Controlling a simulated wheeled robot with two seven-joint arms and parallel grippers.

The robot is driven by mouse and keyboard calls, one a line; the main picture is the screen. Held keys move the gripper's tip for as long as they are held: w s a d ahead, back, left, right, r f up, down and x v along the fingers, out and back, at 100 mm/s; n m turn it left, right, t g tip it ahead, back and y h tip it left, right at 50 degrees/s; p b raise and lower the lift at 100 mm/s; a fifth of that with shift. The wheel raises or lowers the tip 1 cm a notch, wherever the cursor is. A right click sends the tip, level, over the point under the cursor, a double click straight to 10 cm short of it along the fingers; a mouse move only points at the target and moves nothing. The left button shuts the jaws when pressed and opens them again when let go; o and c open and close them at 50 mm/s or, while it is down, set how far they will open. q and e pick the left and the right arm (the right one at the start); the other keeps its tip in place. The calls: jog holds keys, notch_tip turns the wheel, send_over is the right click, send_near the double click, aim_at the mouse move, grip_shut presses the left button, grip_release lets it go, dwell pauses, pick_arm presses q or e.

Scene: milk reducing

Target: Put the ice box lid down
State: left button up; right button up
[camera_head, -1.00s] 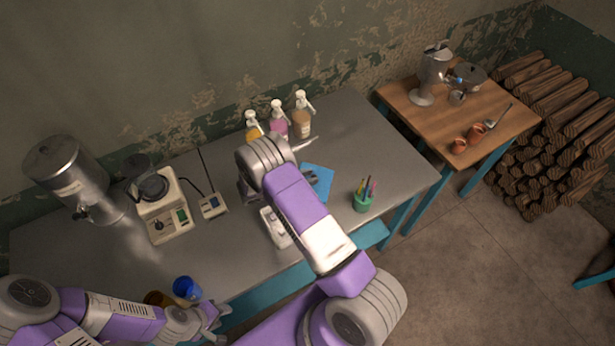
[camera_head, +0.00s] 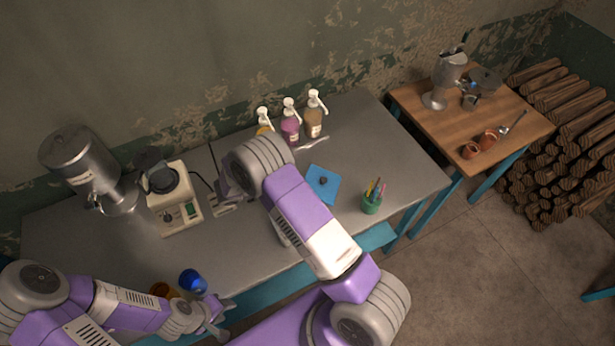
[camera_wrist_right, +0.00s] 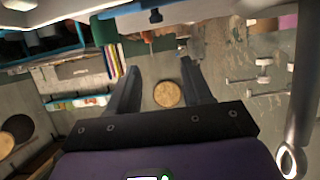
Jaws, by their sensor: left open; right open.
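A flat blue square with a dark round knob (camera_head: 323,184), which looks like the ice box lid, lies on the grey table right of my right arm; I cannot tell whether anything is under it. My left gripper (camera_head: 218,317) is open at the table's front edge, beside a blue cup (camera_head: 193,281).
Several pump bottles (camera_head: 290,125) stand at the back. A white appliance (camera_head: 173,205) and a metal dispenser (camera_head: 95,170) stand at the left, a green pen cup (camera_head: 371,203) at the right. A wooden side table (camera_head: 460,125) is further right.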

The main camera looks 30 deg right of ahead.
jog(key=shift+v, duration=1.4)
